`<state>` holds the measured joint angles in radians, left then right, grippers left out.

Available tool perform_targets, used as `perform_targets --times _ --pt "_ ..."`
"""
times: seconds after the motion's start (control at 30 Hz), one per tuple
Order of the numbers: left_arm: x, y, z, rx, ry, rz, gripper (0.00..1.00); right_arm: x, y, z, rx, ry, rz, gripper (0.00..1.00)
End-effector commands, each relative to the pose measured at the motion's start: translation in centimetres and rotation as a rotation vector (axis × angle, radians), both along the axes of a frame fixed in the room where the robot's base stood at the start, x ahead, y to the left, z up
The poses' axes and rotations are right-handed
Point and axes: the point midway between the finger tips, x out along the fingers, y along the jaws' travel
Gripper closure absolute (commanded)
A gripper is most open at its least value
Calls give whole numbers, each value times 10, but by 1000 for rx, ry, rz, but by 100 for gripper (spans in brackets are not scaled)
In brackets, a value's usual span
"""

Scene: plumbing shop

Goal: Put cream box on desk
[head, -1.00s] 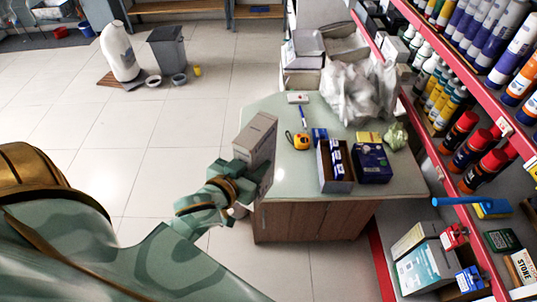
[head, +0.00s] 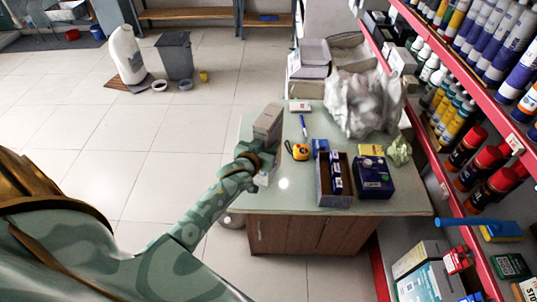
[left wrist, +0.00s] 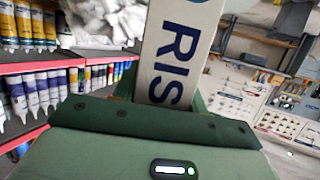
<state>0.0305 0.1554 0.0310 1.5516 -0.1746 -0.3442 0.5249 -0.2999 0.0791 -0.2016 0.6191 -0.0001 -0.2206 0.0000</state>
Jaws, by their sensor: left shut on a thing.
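The cream box (head: 269,122) is upright and slightly tilted, over the left part of the desk (head: 287,207). My left gripper (head: 258,150) is shut on it and hides its lower part. I cannot tell whether the box touches the desk top. In the left wrist view the box (left wrist: 178,50) rises beyond the green gripper body, with dark letters "RIS" on its face. My right gripper is not in view.
On the desk are a tape measure (head: 299,151), a blue marker (head: 303,126), an open carton (head: 322,183), a dark blue box (head: 373,178) and a plastic bag (head: 352,100). A red-edged shelf of bottles stands right. The desk's front left is clear.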

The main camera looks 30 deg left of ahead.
Motion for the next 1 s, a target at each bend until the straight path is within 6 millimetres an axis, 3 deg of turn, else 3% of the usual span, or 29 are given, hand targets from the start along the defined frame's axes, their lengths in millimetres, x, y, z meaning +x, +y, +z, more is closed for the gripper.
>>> perform_targets --times 0.27,0.63,0.67,0.7,1.0 --pt "6 -2 -37 -1 1 -1 90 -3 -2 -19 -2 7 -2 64" --pt "6 -2 -39 -1 -2 -2 90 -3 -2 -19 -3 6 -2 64" --pt "5 -2 -38 -1 -1 -1 49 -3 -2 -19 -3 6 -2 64" --pt "5 -2 -38 -1 -1 -1 38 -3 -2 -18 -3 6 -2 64" --pt "5 -2 -36 0 -1 -1 36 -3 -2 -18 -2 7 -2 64"
